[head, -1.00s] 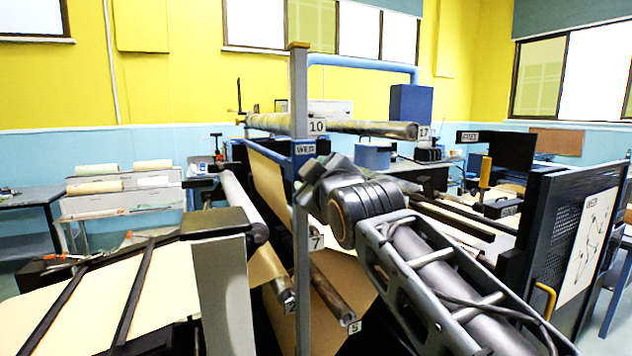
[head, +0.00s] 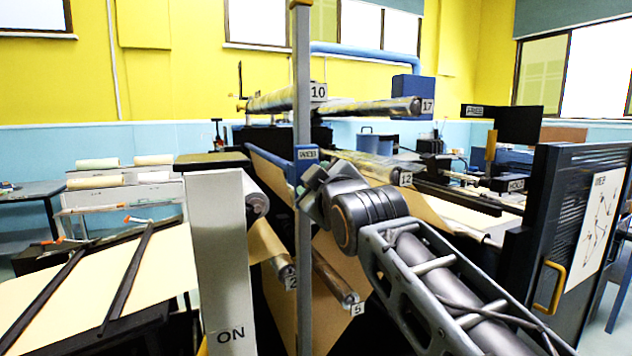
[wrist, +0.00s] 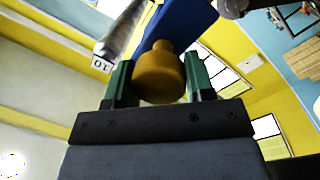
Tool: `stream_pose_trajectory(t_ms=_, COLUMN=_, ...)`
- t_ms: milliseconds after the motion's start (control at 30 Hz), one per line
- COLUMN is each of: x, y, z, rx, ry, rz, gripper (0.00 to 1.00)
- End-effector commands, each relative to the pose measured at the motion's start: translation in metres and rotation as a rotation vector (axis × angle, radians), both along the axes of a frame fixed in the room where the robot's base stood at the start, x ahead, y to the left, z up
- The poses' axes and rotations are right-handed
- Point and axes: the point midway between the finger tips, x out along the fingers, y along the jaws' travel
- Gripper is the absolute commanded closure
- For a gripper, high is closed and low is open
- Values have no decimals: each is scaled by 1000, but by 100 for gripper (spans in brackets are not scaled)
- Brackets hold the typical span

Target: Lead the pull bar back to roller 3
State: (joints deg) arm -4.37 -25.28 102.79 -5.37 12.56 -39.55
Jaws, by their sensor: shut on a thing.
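The pull bar, a blue bar with a WEB label (head: 306,154), shows at the grey post in the head view. In the wrist view its blue length (wrist: 182,25) runs up and away from an ochre knob (wrist: 160,68). My gripper (wrist: 159,80) has its green fingers on both sides of that knob, shut on it. In the head view my wrist (head: 320,192) is just below the label and hides the fingers. Brown web paper (head: 265,180) hangs to the left of the bar. I cannot make out a label 3 on any roller.
Roller 10 (head: 280,100) and roller 17 (head: 380,107) lie above the bar. Roller 12 (head: 370,170) is to its right, roller 2 (head: 272,250) and roller 5 (head: 335,280) below. A pale ON column (head: 222,260) stands left, a dark guard panel (head: 570,240) right.

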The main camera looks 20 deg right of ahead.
Motion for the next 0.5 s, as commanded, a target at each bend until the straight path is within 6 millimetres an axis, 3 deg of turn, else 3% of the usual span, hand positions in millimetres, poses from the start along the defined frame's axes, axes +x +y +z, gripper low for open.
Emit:
stream_pose_trajectory(t_ms=33, x=0, y=-1, z=-18, rx=-1, ry=-1, rz=-1, gripper=89)
stream_pose_trajectory(t_ms=500, x=0, y=-4, z=-97, rx=-1, ry=1, rz=-2, gripper=89)
